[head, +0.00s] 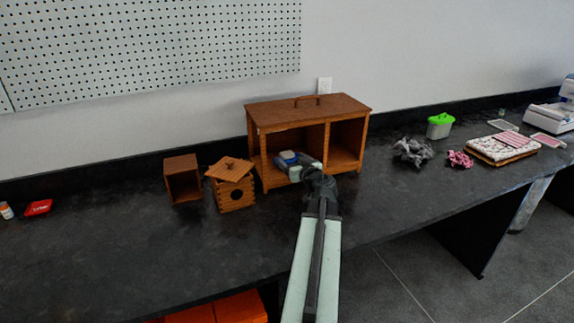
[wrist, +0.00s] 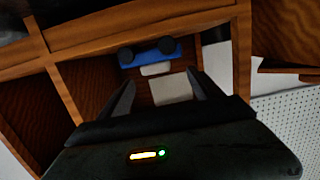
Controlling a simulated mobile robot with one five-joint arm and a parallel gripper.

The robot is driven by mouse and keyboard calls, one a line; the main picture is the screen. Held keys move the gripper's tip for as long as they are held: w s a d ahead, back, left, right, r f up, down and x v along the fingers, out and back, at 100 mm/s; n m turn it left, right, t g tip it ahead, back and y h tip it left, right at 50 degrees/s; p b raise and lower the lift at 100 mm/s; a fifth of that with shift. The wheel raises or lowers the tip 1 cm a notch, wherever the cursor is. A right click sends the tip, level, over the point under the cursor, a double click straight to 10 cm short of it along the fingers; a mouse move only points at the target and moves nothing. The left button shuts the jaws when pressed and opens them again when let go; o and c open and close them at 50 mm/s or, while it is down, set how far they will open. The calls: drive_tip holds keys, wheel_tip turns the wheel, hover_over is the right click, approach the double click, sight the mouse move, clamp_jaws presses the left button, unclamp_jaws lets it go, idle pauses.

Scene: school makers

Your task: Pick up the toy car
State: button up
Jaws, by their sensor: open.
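The toy car (head: 288,157) is blue with dark parts and sits in the left compartment of the wooden cabinet (head: 310,109). In the wrist view the blue car (wrist: 148,52) shows with two dark round wheels, just beyond the fingertips. My gripper (head: 306,172) is at the open front of that compartment. In the wrist view its two dark fingers (wrist: 160,78) are spread apart with no car between them. My gripper partly hides the compartment's lower front in the head view.
A small open wooden box (head: 182,181) and a lidded wooden box (head: 236,194) stand left of the cabinet. A grey crumpled thing (head: 412,151) and a green-lidded tub (head: 440,125) stand to its right. The cabinet's walls and top enclose the car closely. The counter's front is clear.

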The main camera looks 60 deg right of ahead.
sight(288, 154)
drive_tip(key=shift+w+d+f, duration=0.2)
drive_tip(key=shift+w+d, duration=0.7)
drive_tip(key=shift+d, duration=0.2)
drive_tip(key=x, duration=0.4)
drive_tip(key=shift+w+d+b, duration=0.15)
drive_tip(key=shift+w+b, duration=0.1)
drive_tip(key=shift+b, duration=0.15)
drive_tip(key=shift+r, duration=0.1)
drive_tip(key=shift+c, duration=0.3)
drive_tip(key=c, duration=1.5)
